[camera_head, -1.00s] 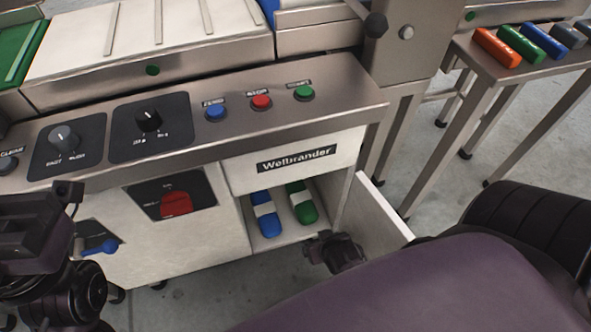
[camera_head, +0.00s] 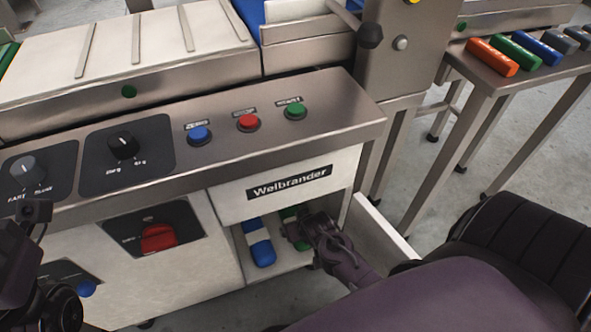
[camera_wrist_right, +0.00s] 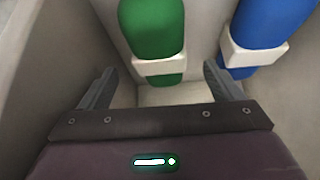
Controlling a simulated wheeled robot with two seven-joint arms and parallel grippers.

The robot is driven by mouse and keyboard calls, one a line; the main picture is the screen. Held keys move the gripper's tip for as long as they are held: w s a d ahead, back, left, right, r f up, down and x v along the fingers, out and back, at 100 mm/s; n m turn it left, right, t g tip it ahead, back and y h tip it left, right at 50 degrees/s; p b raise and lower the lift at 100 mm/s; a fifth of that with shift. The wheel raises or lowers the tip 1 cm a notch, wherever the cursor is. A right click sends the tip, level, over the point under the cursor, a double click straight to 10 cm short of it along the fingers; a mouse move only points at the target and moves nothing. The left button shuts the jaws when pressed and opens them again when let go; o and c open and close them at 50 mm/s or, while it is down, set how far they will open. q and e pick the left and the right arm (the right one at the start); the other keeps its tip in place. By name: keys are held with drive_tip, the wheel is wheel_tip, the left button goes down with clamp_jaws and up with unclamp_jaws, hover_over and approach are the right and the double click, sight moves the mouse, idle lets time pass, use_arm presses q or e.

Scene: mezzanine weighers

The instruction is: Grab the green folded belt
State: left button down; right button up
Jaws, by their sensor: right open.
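The green folded belt (camera_wrist_right: 152,27) with a white band lies in the open compartment under the Weibrander panel. In the right wrist view its near end shows between and just beyond the fingers of my right gripper (camera_wrist_right: 157,88), which is open and empty. In the head view the right gripper (camera_head: 296,232) reaches into the compartment and covers most of the green belt (camera_head: 288,212). A blue folded belt (camera_head: 260,246) with a white band lies beside it; it also shows in the right wrist view (camera_wrist_right: 268,25). My left gripper (camera_head: 22,225) is partly seen at the left edge; its jaws are unclear.
The compartment's open door (camera_head: 381,230) stands to the right of my right gripper. Its walls are close on both sides. Above is the control panel with knobs and buttons (camera_head: 248,123). A side table (camera_head: 500,85) at the right holds several coloured blocks.

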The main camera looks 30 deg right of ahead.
drive_tip(key=shift+w+r+b+x, duration=0.15)
drive_tip(key=shift+b+x, duration=0.7)
drive_tip(key=shift+x, duration=0.55)
drive_tip(key=shift+w+r+b+x, duration=0.1)
drive_tip(key=shift+w+b+x, duration=0.1)
drive_tip(key=shift+b+x, duration=0.9)
drive_tip(key=shift+w+d+f+p, duration=0.1)
drive_tip(key=shift+w+f+p, duration=0.1)
drive_tip(key=shift+p, duration=0.1)
drive_tip(key=shift+c, duration=0.3)
drive_tip(key=c, duration=1.2)
